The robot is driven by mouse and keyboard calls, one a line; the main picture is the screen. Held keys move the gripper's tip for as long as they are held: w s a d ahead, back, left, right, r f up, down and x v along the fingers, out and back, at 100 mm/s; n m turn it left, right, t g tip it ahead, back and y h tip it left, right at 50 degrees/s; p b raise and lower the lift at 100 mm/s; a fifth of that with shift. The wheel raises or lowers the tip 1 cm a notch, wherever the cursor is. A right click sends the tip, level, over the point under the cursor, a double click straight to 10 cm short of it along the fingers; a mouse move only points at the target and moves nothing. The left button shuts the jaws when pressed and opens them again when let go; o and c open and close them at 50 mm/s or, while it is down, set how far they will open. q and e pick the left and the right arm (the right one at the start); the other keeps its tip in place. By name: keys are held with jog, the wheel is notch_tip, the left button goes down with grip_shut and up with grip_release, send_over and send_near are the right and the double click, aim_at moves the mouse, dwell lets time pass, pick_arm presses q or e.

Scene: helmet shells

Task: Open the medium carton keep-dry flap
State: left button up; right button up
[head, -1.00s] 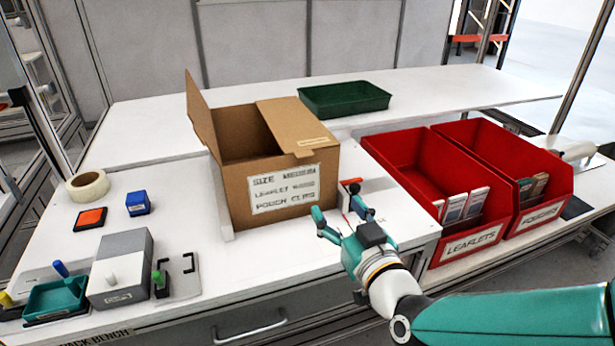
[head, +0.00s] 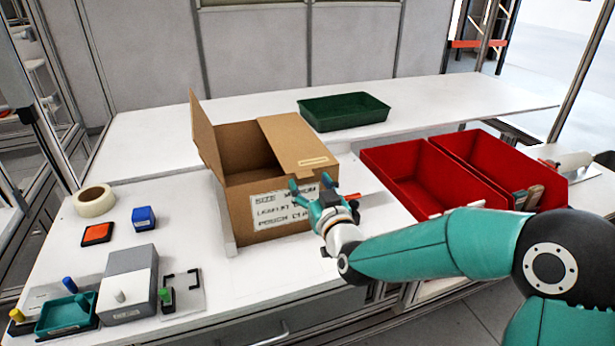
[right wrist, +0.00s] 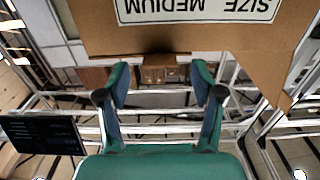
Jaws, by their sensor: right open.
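The medium carton (head: 240,195) is an open-topped brown box on the bench, with a printed label (head: 283,212) on its front. Its left flap (head: 203,128) stands up and leans outward. Its right flap (head: 292,142) lies over the right part of the opening and bears a small pale sticker too small to read. My right gripper (head: 318,197) is open and empty at the carton's front right, overlapping the label; contact cannot be told. In the right wrist view the carton front (right wrist: 180,38) shows upside down beyond the open fingers (right wrist: 162,92). My left gripper is out of view.
Red bins (head: 405,172) stand right of the carton, close to my right arm. A green tray (head: 345,112) lies behind it. A tape roll (head: 94,201), an orange pad (head: 97,233), a blue block (head: 143,218) and a grey box (head: 128,285) are at left.

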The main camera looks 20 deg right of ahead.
jog(key=shift+w, duration=0.95)
